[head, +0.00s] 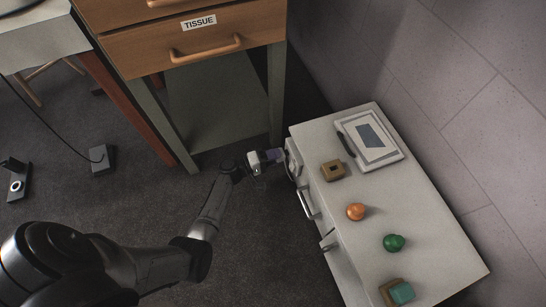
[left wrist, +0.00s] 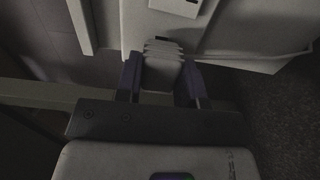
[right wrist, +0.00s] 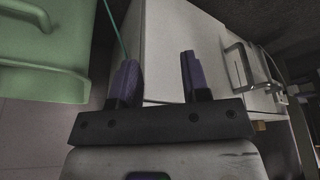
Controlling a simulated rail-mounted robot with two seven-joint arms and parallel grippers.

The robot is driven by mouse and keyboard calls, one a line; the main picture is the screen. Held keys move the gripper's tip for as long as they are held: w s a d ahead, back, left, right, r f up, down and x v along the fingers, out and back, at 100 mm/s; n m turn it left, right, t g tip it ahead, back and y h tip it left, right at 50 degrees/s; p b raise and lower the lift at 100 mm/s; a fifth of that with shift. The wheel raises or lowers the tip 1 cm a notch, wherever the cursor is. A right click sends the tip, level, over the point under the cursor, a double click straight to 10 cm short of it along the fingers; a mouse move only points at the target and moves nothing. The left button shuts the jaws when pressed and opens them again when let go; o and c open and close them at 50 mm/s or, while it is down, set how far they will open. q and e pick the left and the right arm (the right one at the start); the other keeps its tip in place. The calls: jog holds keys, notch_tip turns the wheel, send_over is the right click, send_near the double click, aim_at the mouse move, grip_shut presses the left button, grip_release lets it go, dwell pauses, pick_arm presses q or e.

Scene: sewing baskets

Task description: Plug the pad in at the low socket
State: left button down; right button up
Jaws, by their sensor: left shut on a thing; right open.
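The pad (head: 370,139), a pale tablet with a grey-blue screen, lies on top of the white cabinet (head: 440,225) in the head view. My left gripper (head: 274,156) is low beside the cabinet's far left end. In the left wrist view its jaws (left wrist: 162,85) are shut on a light grey ribbed plug (left wrist: 162,68). The plug points at a pale panel (left wrist: 225,35) with dark slots; one slot is just past its tip. I cannot tell whether they touch. The right gripper (right wrist: 160,78) is open and empty in the right wrist view, and out of the head view.
A wooden drawer unit labelled TISSUE (head: 200,22) stands behind the left gripper. Orange (head: 356,212) and green (head: 394,243) round items sit on the cabinet. A pale green object (right wrist: 45,50) is close left of the right gripper. Cabinet handles (head: 305,203) stick out.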

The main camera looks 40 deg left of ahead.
pick_arm(q)
jog(key=shift+w+d+b, duration=0.35)
jog(key=shift+w, duration=0.25)
jog(key=c, duration=0.7)
grip_release()
jog(key=shift+o, duration=0.2)
jog(key=shift+s+a, duration=0.1)
jog(key=shift+s, duration=0.05)
jog(key=p+v, duration=0.4)
jog(key=v, duration=0.9)
jog(key=shift+s+p, duration=0.2)
jog(key=shift+p, duration=0.15)
